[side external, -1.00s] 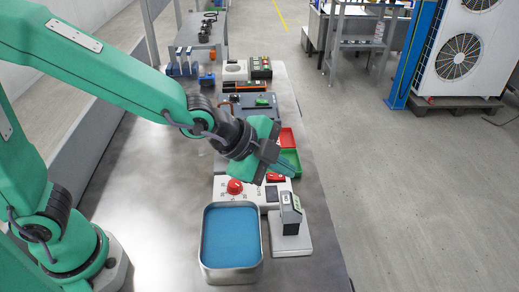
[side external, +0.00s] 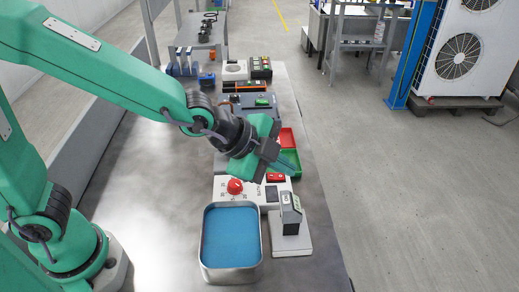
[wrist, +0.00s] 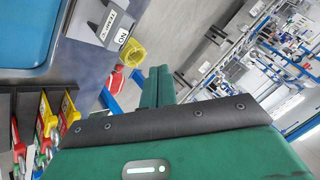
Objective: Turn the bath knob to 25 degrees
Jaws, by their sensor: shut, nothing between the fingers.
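The red bath knob (side external: 235,186) sits on a white panel (side external: 221,194) with small scale marks, behind the metal-rimmed bath (side external: 258,250) of blue liquid. The knob's exact angle is too small to read. My gripper (side external: 289,168) is shut and empty, above and to the right of the knob, apart from it. In the wrist view my shut green fingers (wrist: 157,86) point up the picture, and a corner of the bath (wrist: 75,45) shows at upper left. I cannot make out the red knob surely in that view.
A grey device (side external: 290,214) on a pale base stands right of the bath. Red (side external: 287,138) and green trays lie beyond my gripper. Bare table lies left of the panel.

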